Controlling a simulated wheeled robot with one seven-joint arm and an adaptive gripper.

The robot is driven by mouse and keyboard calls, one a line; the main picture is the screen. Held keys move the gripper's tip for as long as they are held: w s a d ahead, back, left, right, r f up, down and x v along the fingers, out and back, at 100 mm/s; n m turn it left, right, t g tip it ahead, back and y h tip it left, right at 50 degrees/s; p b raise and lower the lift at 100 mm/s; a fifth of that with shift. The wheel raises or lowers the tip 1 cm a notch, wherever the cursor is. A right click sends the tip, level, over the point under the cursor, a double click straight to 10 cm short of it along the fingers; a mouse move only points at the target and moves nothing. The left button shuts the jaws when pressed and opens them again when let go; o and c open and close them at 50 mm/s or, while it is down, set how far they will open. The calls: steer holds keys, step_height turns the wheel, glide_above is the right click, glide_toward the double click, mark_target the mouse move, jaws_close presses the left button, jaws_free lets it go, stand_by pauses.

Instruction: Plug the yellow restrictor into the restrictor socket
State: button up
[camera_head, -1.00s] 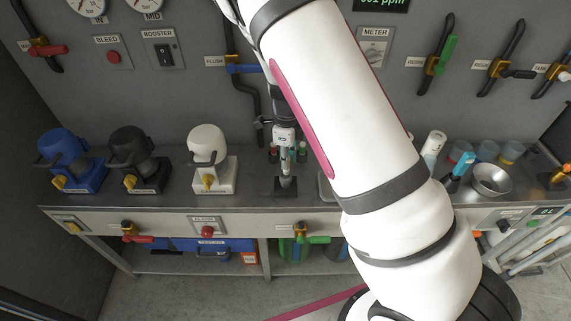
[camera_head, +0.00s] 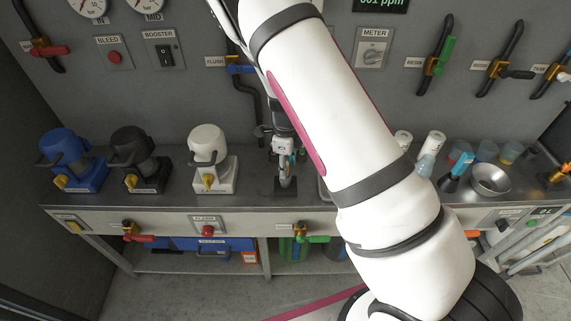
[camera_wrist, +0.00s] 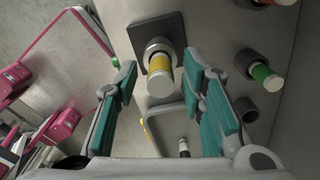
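The yellow restrictor (camera_wrist: 160,69), a pale cylinder with a yellow band, stands in the grey collar of the restrictor socket, whose dark square plate (camera_wrist: 174,27) shows in the wrist view. I cannot tell whether it is fully seated. My gripper (camera_wrist: 161,64) is open, with one teal finger on each side of the restrictor and a visible gap to both. In the head view my gripper (camera_head: 285,172) points down just above the socket's dark base (camera_head: 286,189) on the bench. The restrictor itself is hidden there by my gripper.
A green-banded restrictor (camera_wrist: 263,73) and an empty dark ring (camera_wrist: 246,109) are close to the right finger in the wrist view. A white pump-like unit (camera_head: 208,150) stands left of my gripper on the bench. A metal bowl (camera_head: 492,179) and cups are to the right.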

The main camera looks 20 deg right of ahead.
steer(key=s+a+r+n+t+y, duration=0.1)
steer(key=s+r+n, duration=0.2)
steer(key=r, duration=0.8)
steer(key=s+r+n+y, duration=0.1)
steer(key=s+r+n, duration=0.2)
steer(key=r, duration=0.8)
steer(key=s+r+n+t+h, duration=0.1)
steer(key=s+r+n+t, duration=0.1)
steer(key=s+r+n, duration=0.5)
steer(key=s+d+r+n+t+h, duration=0.1)
steer(key=s+r+n+t, duration=0.1)
steer(key=s+r+n, duration=0.5)
steer(key=s+n, duration=0.4)
steer(key=s, duration=0.3)
steer(key=shift+s+r+n, duration=0.2)
steer(key=shift+s+n, duration=0.1)
steer(key=shift+s, duration=0.1)
